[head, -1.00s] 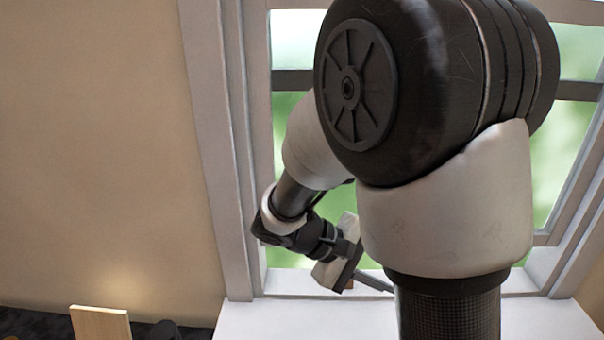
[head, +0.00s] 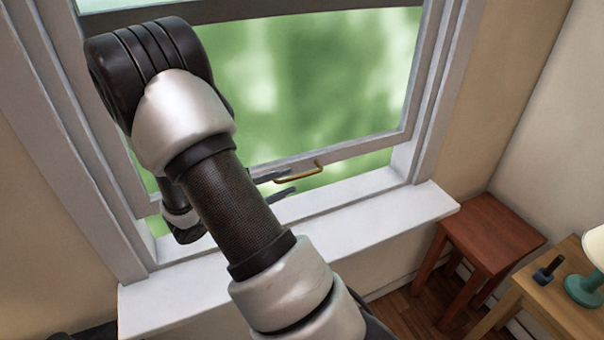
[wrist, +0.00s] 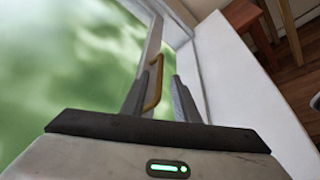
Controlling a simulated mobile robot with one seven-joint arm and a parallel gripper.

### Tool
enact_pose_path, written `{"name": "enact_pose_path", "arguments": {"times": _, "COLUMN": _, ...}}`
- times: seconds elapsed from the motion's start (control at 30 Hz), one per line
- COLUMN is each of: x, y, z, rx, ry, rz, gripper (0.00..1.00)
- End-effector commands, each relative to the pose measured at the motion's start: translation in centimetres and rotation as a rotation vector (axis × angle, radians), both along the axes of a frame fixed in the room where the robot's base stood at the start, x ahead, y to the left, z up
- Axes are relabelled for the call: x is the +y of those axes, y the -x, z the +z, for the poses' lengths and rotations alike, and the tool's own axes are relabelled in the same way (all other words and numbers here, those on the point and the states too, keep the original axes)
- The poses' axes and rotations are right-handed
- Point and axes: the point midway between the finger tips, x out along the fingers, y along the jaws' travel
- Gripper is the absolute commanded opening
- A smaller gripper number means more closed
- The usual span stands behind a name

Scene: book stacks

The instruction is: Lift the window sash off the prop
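The window sash (head: 362,146) is raised, with a gap between its bottom rail and the white sill. A brass handle (head: 303,174) is fixed to that rail. My gripper (head: 293,181) is open, its two dark fingers apart beside the handle's left end. In the wrist view, the handle (wrist: 157,75) lies close along the left finger of my gripper (wrist: 160,75), partly in the gap between the fingers. I cannot tell whether it touches. The sash rail (wrist: 153,38) runs beyond it. I cannot make out the prop; my arm covers the sash's lower left.
The white sill (head: 405,208) runs beneath the sash and also shows in the wrist view (wrist: 235,85). At right stand a reddish wooden stool (head: 492,232) and a wooden table (head: 560,300) with a teal-based lamp (head: 585,290) and a small dark object (head: 548,268).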

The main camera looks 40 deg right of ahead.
Motion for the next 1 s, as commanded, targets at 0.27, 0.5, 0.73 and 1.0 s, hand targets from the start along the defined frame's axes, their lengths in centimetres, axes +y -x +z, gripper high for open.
{"name": "enact_pose_path", "arguments": {"times": 0.27, "x": -5.0, "y": -0.4, "z": -1.0, "rx": 0.001, "ry": 0.000, "rz": -0.004, "gripper": 0.28}}
{"name": "enact_pose_path", "arguments": {"times": 0.5, "x": -6.6, "y": -0.7, "z": -1.5, "rx": 0.001, "ry": -0.001, "rz": 0.000, "gripper": 0.28}}
{"name": "enact_pose_path", "arguments": {"times": 0.73, "x": -6.7, "y": -0.7, "z": -1.5, "rx": 0.000, "ry": 0.000, "rz": 0.000, "gripper": 0.28}}
{"name": "enact_pose_path", "arguments": {"times": 1.0, "x": -6.6, "y": -0.7, "z": -1.5, "rx": 0.000, "ry": 0.000, "rz": 0.000, "gripper": 0.00}}
